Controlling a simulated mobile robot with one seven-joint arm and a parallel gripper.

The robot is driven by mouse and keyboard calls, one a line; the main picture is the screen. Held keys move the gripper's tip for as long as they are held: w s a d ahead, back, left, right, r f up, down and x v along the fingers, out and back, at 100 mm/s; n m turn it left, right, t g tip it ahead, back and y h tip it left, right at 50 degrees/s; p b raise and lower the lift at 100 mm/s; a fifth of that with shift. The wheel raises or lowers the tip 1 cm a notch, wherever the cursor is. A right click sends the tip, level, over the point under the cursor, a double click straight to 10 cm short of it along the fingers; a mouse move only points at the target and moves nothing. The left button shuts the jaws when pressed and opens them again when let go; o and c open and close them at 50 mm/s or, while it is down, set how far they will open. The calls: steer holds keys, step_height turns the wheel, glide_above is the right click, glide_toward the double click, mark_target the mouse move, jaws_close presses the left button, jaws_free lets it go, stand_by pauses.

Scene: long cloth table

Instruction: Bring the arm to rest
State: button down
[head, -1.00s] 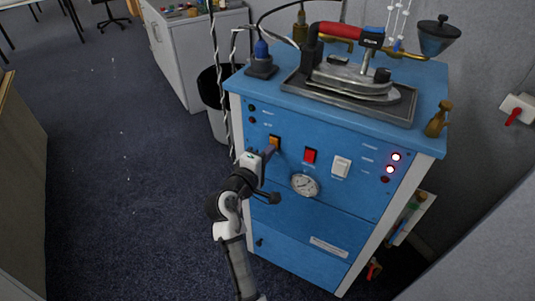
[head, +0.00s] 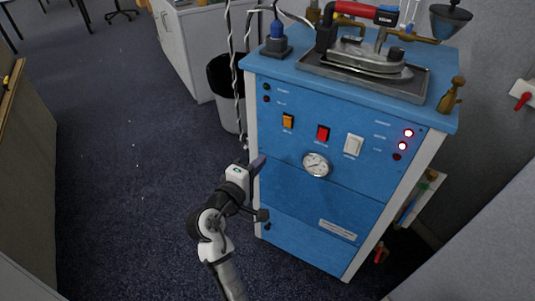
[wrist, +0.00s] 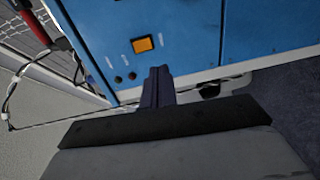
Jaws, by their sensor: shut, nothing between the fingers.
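My gripper (head: 258,164) is in front of the left edge of a blue steam station (head: 330,205) in the head view. Its fingers are shut with nothing between them. They also show in the wrist view (wrist: 158,85), pointing at the blue front panel, below an orange switch (wrist: 143,44). My gripper appears apart from that switch. In the head view the orange switch (head: 288,121) is above and right of the fingers. My arm is bent and reaches up from the bottom of the picture.
A red switch (head: 323,133), a white switch (head: 354,145) and a gauge (head: 316,165) are on the front panel. An iron (head: 368,57) rests on a tray on top. A bin (head: 226,90) stands behind left, near hanging cables. The carpet on the left is clear.

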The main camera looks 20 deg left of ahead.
steer(key=shift+s+a+f, duration=0.1)
steer(key=shift+s, duration=0.7)
